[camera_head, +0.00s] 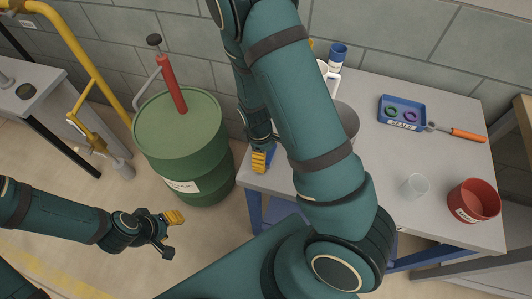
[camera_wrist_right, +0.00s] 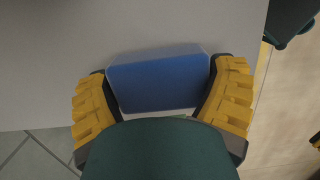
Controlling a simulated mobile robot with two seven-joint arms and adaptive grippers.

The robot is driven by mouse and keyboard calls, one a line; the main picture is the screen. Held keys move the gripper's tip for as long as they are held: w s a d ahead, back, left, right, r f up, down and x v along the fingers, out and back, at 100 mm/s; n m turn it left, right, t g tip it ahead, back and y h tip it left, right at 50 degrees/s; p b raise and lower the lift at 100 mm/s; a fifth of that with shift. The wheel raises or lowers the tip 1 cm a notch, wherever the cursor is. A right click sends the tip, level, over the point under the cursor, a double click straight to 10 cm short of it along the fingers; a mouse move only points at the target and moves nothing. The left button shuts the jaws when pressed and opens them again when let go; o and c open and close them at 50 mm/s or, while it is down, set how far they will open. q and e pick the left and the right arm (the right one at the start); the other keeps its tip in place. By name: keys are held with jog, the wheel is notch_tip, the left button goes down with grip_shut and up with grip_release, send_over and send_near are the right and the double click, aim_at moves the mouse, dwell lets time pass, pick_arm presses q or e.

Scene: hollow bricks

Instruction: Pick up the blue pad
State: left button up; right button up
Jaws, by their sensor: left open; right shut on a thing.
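The blue pad (camera_wrist_right: 160,83) sits between the yellow-padded fingers of my right gripper (camera_wrist_right: 163,98) in the right wrist view, with both fingers against its ends. In the head view my right gripper (camera_head: 261,158) is at the left edge of the grey table, and only a sliver of blue shows beside its finger. My right arm hides most of the pad there. I cannot tell whether the pad touches the tabletop. My left gripper (camera_head: 174,233) is open and empty over the floor at the lower left, away from the table.
The grey table (camera_head: 450,150) holds a blue tray (camera_head: 388,121) with rings, an orange-handled tool (camera_head: 466,135), a clear cup (camera_head: 414,186), a red container (camera_head: 474,200) and a blue-capped bottle (camera_head: 336,60) at the back. A green drum (camera_head: 185,150) with a red pump stands left of the table.

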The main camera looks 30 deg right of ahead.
notch_tip(320, 180, up, 9)
jog(key=shift+f+p, duration=0.1)
jog(key=shift+p, duration=1.15)
jog(key=shift+r, duration=0.65)
jog(key=shift+o, duration=0.3)
jog(key=shift+c, duration=0.9)
